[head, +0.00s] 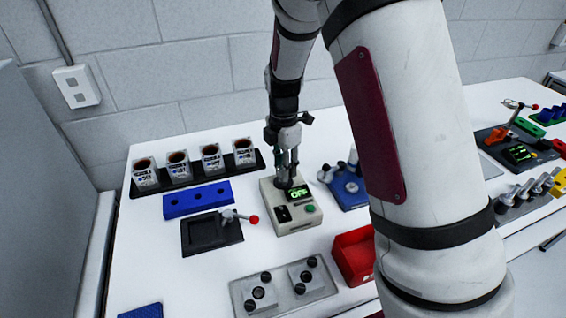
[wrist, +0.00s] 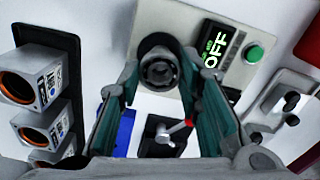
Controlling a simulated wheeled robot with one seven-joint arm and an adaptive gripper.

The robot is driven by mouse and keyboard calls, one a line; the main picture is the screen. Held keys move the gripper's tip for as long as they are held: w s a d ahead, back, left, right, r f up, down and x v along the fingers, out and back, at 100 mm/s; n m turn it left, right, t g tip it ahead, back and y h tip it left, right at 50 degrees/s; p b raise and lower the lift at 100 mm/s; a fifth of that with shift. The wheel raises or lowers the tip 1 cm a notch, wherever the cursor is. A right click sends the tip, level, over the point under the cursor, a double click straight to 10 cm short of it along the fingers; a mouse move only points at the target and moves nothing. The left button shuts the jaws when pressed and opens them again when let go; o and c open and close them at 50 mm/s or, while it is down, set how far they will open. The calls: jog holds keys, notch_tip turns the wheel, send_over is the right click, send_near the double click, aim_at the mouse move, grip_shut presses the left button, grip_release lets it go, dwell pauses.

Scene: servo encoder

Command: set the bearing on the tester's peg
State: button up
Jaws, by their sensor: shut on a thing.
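The tester (head: 294,220) is a beige box with a lit display reading OFF, a green button and a dark switch. It also fills the top of the wrist view (wrist: 190,15). My gripper (head: 285,176) points down over the tester's back left part. In the wrist view, its two fingers are closed on the sides of the bearing (wrist: 160,66), a dark ring with a lighter inner ring. The bearing appears over the tester's face, beside the display. I cannot make out the peg, or whether the bearing touches it; the bearing is hardly visible in the head view.
A black tray (head: 197,178) holds several boxed motors. Left of the tester lie a blue block (head: 197,199) and a black fixture with a red-knobbed lever (head: 212,233). A blue stand (head: 347,190) is right. A grey plate (head: 283,289) and red bin (head: 354,256) stand in front.

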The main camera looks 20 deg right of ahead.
jog(key=shift+f, duration=0.4)
jog(key=shift+f+b, duration=0.4)
jog(key=shift+f, duration=0.15)
jog(key=o, duration=1.6)
jog(key=shift+r, duration=0.1)
jog(key=shift+r+p, duration=0.95)
jog(key=shift+r, duration=1.9)
